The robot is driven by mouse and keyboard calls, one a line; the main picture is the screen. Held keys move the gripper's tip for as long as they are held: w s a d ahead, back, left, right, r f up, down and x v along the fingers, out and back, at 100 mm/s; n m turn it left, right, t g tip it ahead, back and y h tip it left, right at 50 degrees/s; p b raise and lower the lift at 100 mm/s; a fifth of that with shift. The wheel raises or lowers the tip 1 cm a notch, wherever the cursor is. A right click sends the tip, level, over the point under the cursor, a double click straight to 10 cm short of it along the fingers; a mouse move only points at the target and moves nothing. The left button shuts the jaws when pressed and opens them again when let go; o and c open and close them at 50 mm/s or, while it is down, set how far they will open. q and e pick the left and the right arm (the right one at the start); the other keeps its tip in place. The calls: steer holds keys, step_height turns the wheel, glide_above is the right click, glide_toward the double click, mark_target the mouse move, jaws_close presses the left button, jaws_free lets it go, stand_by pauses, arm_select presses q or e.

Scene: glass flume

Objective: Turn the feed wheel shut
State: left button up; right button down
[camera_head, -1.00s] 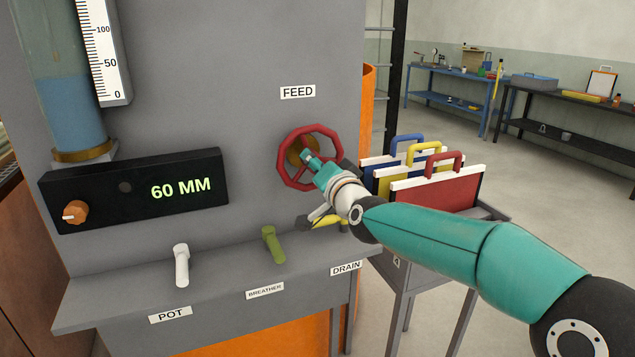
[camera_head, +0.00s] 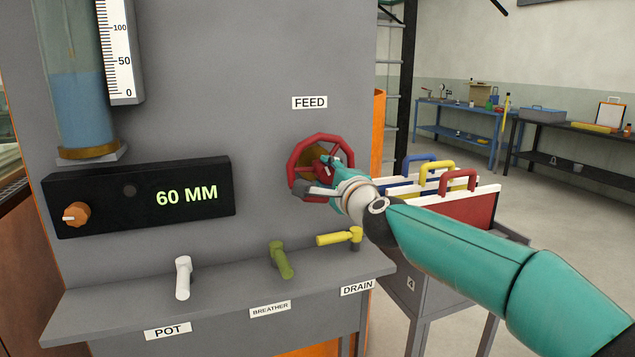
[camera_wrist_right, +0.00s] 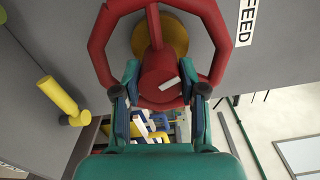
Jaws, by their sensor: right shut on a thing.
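The red feed wheel (camera_head: 294,170) is on the grey panel below the FEED label (camera_head: 309,102), with a brass boss behind its middle. In the right wrist view, its rim (camera_wrist_right: 101,36) fills the top middle. My right gripper (camera_head: 329,180) is at the wheel's lower front and partly covers it. In the right wrist view, its two fingers (camera_wrist_right: 159,88) stand on either side of a red part of the wheel with a short white mark, and are shut on it. My left gripper is not in view.
A yellow drain lever (camera_head: 337,238) is just below the wheel, with green breather (camera_head: 281,260) and white pot (camera_head: 183,278) levers along the ledge. A black display (camera_head: 137,195) reads 60 MM. Red, yellow and blue handled boards (camera_head: 465,208) stand on a cart at right.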

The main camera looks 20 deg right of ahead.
steer(key=m+b, duration=0.1)
steer(key=m, duration=0.3)
steer(key=shift+d+m, duration=0.1)
steer(key=shift+m, duration=0.3)
stand_by(0.4)
steer(key=c, duration=0.8)
jaws_free()
steer(key=shift+c, duration=0.2)
steer(key=shift+o, duration=0.9)
steer(key=shift+w+f, duration=0.15)
steer(key=s, duration=1.2)
steer(key=shift+d, duration=0.2)
